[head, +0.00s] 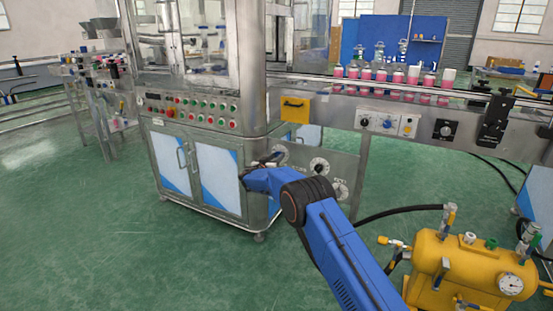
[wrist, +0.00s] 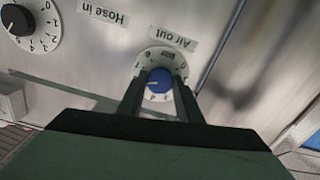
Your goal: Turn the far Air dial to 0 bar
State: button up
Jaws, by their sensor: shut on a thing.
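The far Air dial has a blue knob (wrist: 159,82) with a white pointer line on a pale round scale (wrist: 172,57), under an upside-down "Air out" label (wrist: 172,39) in the wrist view. The pointer points toward the left of that picture, away from the 0 at the scale's right. My gripper (wrist: 160,76) has one finger on each side of the knob and is shut on it. In the head view my gripper (head: 272,160) is at the far end of the low steel panel (head: 300,160), covering most of this dial.
A dial with a black knob (wrist: 15,20) is beside the "Hose in" label (wrist: 103,13). The head view shows more panel dials (head: 319,166), a yellow air tank (head: 465,268) at lower right and a steel machine cabinet (head: 205,175) left of my gripper. The green floor at left is clear.

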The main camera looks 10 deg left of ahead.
jog(key=m, duration=3.1)
jog(key=shift+s+a+f+m, duration=0.1)
jog(key=shift+m, duration=0.3)
dwell(0.4)
dwell(0.6)
jog(key=o, duration=1)
jog(key=shift+o, duration=0.2)
jog(key=v, duration=1.7)
jog(key=shift+s, duration=0.15)
